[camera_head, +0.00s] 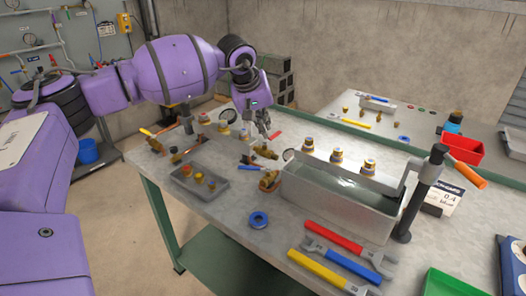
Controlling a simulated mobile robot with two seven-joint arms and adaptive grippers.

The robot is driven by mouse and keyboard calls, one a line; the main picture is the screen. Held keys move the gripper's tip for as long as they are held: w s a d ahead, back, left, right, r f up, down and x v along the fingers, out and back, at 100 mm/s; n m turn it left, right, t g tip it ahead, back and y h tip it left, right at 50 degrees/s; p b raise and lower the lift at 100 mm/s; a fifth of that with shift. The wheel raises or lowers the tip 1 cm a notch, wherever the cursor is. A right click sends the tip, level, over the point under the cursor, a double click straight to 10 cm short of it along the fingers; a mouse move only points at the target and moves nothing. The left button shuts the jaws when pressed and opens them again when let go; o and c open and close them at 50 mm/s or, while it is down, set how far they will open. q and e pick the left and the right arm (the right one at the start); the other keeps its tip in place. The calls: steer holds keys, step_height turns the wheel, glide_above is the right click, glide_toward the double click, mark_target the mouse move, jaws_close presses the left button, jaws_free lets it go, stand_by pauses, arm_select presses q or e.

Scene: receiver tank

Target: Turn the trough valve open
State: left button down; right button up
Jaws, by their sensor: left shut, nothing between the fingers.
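A grey metal trough (325,205) with water in it stands on the workbench. A small brass fitting (268,183) sits by its left end, with a dark lever-like part (250,161) just behind it. A small red handle (275,137) shows farther back, near brass parts (266,153). I cannot tell for sure which of these is the trough valve. My left gripper (263,127) hangs over the back of the bench, above and behind these brass parts, fingers pointing down. It is shut and empty, apart from the red handle as far as I can see. My right gripper is out of view.
A dark post with an orange-handled lever (468,180) stands at the trough's right end. A grey tray (197,190) of brass parts, a blue ring (258,219) and several wrenches (318,271) lie around.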

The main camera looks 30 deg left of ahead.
mark_target(255, 168)
arm_select(q)
steer(key=s+a+f+m+g+y, duration=0.2)
steer(key=s+a, duration=0.1)
steer(key=a, duration=0.1)
steer(key=d+x, duration=0.1)
steer(key=x, duration=0.8)
steer(key=shift+f+m, duration=0.3)
steer(key=shift+f, duration=0.1)
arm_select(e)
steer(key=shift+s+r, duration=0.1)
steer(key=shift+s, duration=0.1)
arm_select(q)
steer(key=shift+s, duration=0.15)
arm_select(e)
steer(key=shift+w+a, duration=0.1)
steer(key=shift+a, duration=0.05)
arm_select(q)
steer(key=shift+s+n, duration=0.2)
steer(key=shift+n, duration=0.2)
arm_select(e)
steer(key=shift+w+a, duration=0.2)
